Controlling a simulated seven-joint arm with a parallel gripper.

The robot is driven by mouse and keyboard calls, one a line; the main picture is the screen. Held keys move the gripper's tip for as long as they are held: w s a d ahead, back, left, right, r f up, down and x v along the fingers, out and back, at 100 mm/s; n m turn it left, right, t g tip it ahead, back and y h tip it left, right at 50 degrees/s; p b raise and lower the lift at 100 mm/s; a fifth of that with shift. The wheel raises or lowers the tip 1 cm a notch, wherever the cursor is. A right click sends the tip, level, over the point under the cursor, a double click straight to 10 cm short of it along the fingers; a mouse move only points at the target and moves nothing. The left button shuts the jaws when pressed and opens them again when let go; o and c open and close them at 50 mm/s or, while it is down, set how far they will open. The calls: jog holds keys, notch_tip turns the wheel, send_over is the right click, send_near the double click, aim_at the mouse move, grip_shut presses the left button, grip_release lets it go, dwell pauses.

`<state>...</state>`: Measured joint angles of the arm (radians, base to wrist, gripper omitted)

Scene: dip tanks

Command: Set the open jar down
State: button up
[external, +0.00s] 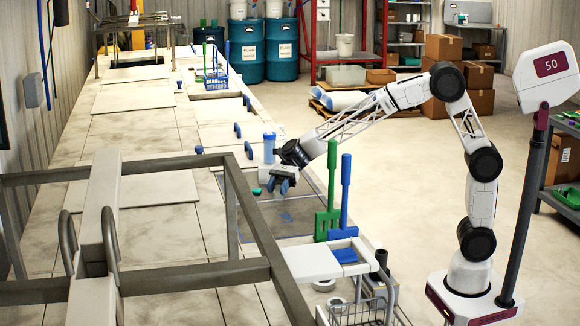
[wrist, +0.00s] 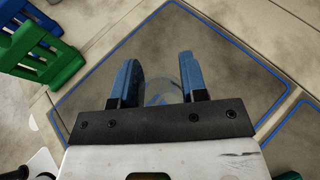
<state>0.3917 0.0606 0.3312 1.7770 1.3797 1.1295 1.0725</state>
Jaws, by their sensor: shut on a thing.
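My gripper (external: 282,182) is at the end of the outstretched arm, low over the work surface, with blue fingers pointing down. In the wrist view my gripper (wrist: 158,68) has its two blue fingers apart on either side of a faint clear round shape, the jar (wrist: 163,90). The jar is transparent, and I cannot make out its contents or whether its base touches the surface. In the external view I cannot pick it out clearly. Under the fingers is a grey area with a blue outline (wrist: 228,62).
A green paddle (external: 333,180) and a blue paddle (external: 345,205) stand upright right of my gripper. A blue cylinder (external: 269,148) is just behind it. A small teal piece (external: 257,190) lies to its left. A grey metal frame (external: 250,215) stands in front.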

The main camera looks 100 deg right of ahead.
jog(key=s+d+m+t+h, duration=0.2)
jog(key=d+m+t+h, duration=0.2)
jog(key=d+m+h, duration=0.9)
jog(key=shift+d+f+h, duration=0.25)
jog(key=shift+d+h, duration=0.15)
jog(key=shift+d, duration=4.2)
jog(key=shift+w+d+f, duration=0.25)
jog(key=shift+w+d, duration=0.9)
jog(key=shift+w, duration=1.25)
jog(key=shift+w+d+f, duration=0.2)
jog(key=shift+w+d, duration=0.9)
jog(key=shift+w, duration=1.35)
jog(key=shift+w+d+f, duration=0.25)
jog(key=shift+w+d, duration=0.9)
jog(key=shift+w, duration=1.25)
jog(key=shift+f+t, duration=0.3)
jog(key=shift+f, duration=1.45)
jog(key=shift+f, duration=0.1)
